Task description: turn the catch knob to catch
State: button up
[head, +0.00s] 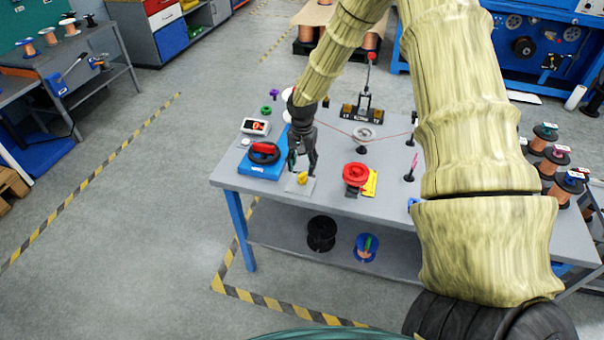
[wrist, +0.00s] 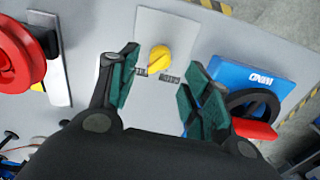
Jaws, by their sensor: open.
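The catch knob (wrist: 159,58) is a yellow knob on a pale plate (wrist: 165,25), with small dark labels on the plate beside it. In the head view the yellow knob (head: 302,178) sits near the table's front left edge. My gripper (wrist: 155,82) is open. Its two green-padded fingers stand either side of the knob in the wrist view, apart from it. In the head view my gripper (head: 303,165) points down just above the plate. I cannot read the labels or tell which setting the knob points to.
A blue box with a black wheel and red handle (head: 264,155) stands close left of my gripper. A red spool (head: 355,174) stands to the right on the grey table (head: 330,200). A white display (head: 256,127) and a wire-guide pulley (head: 364,134) are farther back.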

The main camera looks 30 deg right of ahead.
aim_at(302, 174)
jog(key=shift+f+p, duration=0.5)
jog(key=shift+f, duration=2.05)
jog(key=c, duration=1.1)
